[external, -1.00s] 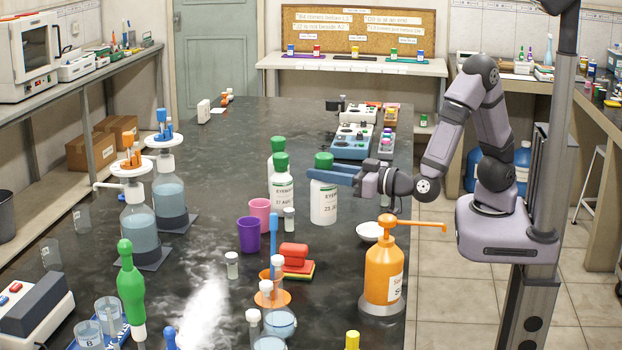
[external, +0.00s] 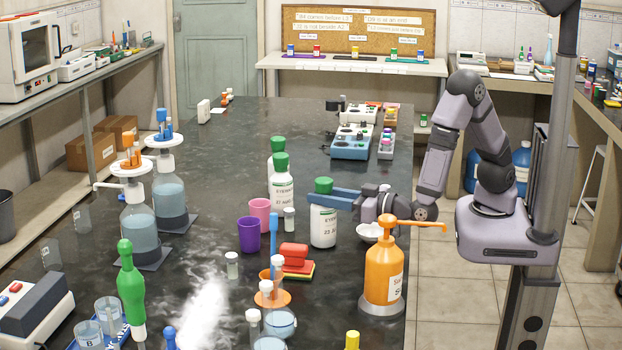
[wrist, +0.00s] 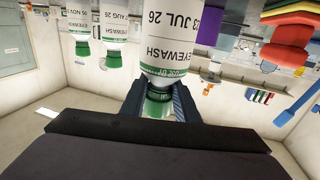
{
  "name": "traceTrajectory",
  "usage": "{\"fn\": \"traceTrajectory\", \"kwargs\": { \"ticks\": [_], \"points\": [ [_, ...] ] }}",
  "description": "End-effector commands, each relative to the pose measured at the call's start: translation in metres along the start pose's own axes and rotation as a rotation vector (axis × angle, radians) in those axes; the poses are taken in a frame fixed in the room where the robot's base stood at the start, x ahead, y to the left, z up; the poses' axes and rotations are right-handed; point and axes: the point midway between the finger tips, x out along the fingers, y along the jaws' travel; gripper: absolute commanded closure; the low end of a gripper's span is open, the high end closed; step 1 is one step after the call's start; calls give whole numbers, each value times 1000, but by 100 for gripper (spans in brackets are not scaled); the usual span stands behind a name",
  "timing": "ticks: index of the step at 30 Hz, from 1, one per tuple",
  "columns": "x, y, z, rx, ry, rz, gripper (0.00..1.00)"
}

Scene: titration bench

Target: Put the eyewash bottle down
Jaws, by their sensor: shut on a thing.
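The eyewash bottle (external: 323,228) is white with a green cap, upright, at the right side of the dark bench. My gripper (external: 322,195) has its blue fingers shut around the bottle's neck just below the cap. In the wrist view, where the picture is upside down, the bottle (wrist: 165,45) shows its EYEWASH label with a JUL 26 date between the fingers (wrist: 158,102). The bottle's base is at or very close to the bench top; I cannot tell whether it touches.
Two similar eyewash bottles (external: 281,190) stand behind and to the left. A pink cup (external: 260,214), a purple cup (external: 249,235) and a small capped vial (external: 289,222) are to the left. An orange pump bottle (external: 384,272) and a white dish (external: 370,233) stand nearby at right.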

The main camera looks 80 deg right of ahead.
Motion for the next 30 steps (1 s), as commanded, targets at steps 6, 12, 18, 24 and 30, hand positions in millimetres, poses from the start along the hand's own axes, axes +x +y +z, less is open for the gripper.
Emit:
{"fn": "traceTrajectory", "kwargs": {
  "ticks": [6, 12, 18, 24, 30],
  "points": [
    [0, 0, 0, 2, 4, 0, 100],
    [0, 0, 2, 0, 0, 0, 53],
    [0, 0, 2, 0, 0, 0, 53],
    [0, 0, -2, 1, 0, 0, 53],
    [-21, -2, 0, 1, 0, -4, 53]
  ]
}}
